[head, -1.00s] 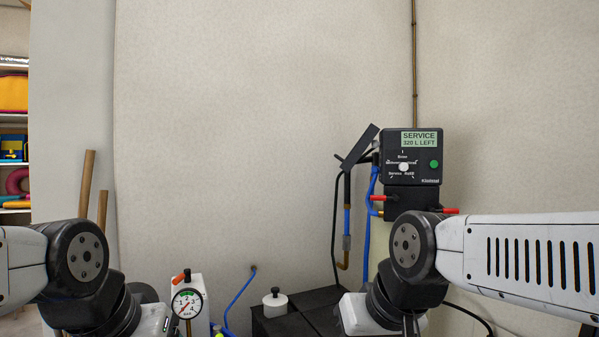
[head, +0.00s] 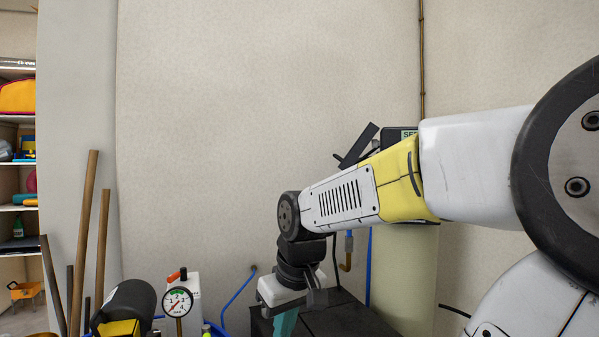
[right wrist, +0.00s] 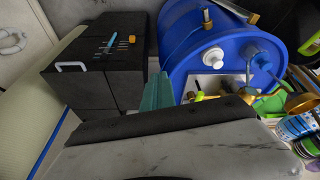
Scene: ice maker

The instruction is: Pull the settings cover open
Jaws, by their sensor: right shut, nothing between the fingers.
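The dark control box (head: 392,134) hangs on the back wall at centre right in the head view. My right arm hides almost all of it, including its dial. A tilted dark flap (head: 358,146) stands just left of it; I cannot tell whether this is the settings cover. My right gripper (head: 285,323) points down, left of and below the box, with teal fingers cut by the frame's lower edge. In the right wrist view the right gripper (right wrist: 156,92) is shut and empty. My left gripper is out of view.
A black cabinet (right wrist: 98,62) with a white handle and small tools on top stands near a blue barrel (right wrist: 190,72). A pressure gauge (head: 177,302) is at lower left in the head view, near wooden poles (head: 84,220). Cluttered containers lie right of the barrel.

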